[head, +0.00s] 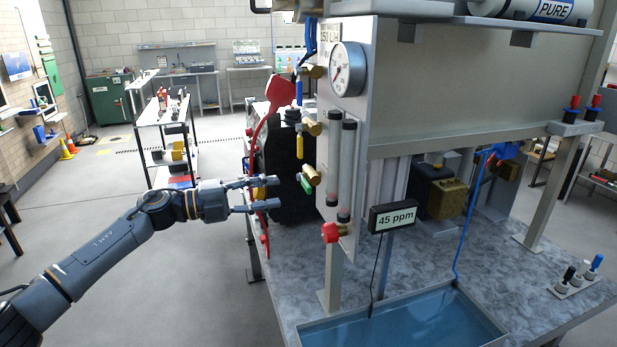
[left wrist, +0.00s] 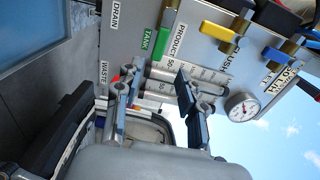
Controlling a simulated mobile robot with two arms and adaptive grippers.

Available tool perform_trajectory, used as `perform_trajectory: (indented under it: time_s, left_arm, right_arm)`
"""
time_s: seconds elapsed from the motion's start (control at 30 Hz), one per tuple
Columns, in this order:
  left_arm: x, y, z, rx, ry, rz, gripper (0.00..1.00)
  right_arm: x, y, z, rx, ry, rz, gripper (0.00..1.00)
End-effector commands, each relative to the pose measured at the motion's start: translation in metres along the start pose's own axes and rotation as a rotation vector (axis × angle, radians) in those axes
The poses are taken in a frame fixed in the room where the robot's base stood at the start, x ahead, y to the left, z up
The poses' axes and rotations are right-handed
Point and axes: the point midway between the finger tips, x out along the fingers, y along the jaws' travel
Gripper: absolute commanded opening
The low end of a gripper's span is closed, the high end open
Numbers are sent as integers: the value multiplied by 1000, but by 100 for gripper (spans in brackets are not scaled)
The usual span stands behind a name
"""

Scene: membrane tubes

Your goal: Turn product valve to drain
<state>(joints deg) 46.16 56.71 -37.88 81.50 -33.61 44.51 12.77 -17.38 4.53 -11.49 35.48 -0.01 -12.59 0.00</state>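The product valve has a green handle (left wrist: 161,41) near the panel labels TANK, DRAIN and PRODUCT in the left wrist view. The handle lies beside the TANK label, apart from DRAIN. In the head view the green handle (head: 307,185) shows low on the panel's left edge, near a brass fitting. My left gripper (head: 268,194) points right toward the panel, left of the green handle. Its two fingers are spread with nothing held between them. In the left wrist view the open fingers (left wrist: 154,82) reach toward the panel below the green handle, apart from it. My right gripper does not show.
Yellow (left wrist: 220,32) and blue (left wrist: 275,55) valve handles sit along the same panel. A pressure gauge (head: 348,69), clear vertical tubes (head: 347,170) and a red knob (head: 331,232) are close by. A 45 ppm display (head: 393,217) stands before a water basin (head: 320,334).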

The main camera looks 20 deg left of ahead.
Motion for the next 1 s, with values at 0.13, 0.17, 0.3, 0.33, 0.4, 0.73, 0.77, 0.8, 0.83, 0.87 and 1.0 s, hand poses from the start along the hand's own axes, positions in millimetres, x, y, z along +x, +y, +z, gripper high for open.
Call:
perform_trajectory:
  time_s: [0.13, 0.17, 0.3, 0.33, 0.4, 0.73, 0.77, 0.8, 0.83, 0.87, 1.0]
  left_arm:
    - [35, -6, 0, -1, 2, -3, 40]
    - [41, -6, -1, -2, 3, -2, 40]
    - [66, -4, 0, -2, 1, -2, 40]
    - [70, -4, 0, -2, 0, -1, 40]
    - [78, -3, 0, -2, 0, -2, 40]
    - [90, 0, 1, -1, -2, 0, 40]
    - [90, 0, 1, -1, -2, 0, 40]
    - [90, 0, 1, -1, -2, 0, 40]
    - [90, 0, 1, -1, -2, 0, 40]
    - [90, 0, 1, -1, -2, 0, 40]
    - [90, 0, 1, -1, -2, 0, 11]
  right_arm:
    - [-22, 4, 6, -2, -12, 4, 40]
    - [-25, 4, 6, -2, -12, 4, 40]
    - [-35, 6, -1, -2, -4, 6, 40]
    - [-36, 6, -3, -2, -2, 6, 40]
    - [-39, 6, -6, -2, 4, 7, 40]
    - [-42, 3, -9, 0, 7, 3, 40]
    - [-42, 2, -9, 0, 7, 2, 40]
    - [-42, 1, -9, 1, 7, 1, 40]
    - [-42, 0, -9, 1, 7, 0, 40]
    - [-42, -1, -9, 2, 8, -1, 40]
    - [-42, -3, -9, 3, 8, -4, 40]
